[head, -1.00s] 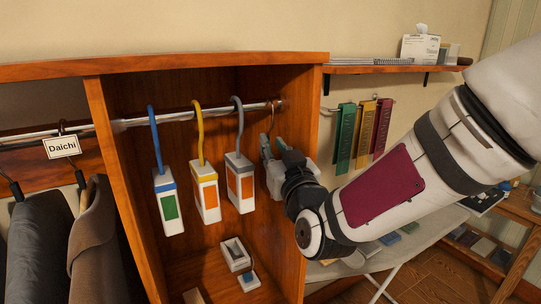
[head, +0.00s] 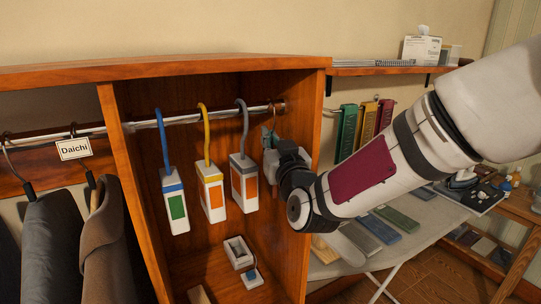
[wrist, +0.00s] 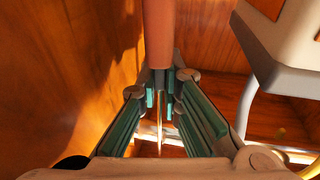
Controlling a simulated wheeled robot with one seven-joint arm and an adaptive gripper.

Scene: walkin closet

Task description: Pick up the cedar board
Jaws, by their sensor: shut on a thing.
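The cedar board (wrist: 158,35) is a narrow reddish-brown strip seen edge-on in the wrist view, between my fingers. A thin metal hook wire (wrist: 160,125) runs from its end toward the rail. My gripper (wrist: 161,92) is shut on it, with teal pads on both sides. In the head view my gripper (head: 271,152) is inside the right end of the wooden closet bay, just below the rail (head: 190,117). The board is hidden there by my gripper and arm. I cannot tell whether its hook still bears on the rail.
Three white blocks with blue (head: 173,200), yellow (head: 211,192) and grey (head: 244,183) hooks hang left of my gripper. The bay's right side panel (head: 305,150) is close beside it. Small boxes (head: 238,252) sit below. An ironing board (head: 410,240) stands right.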

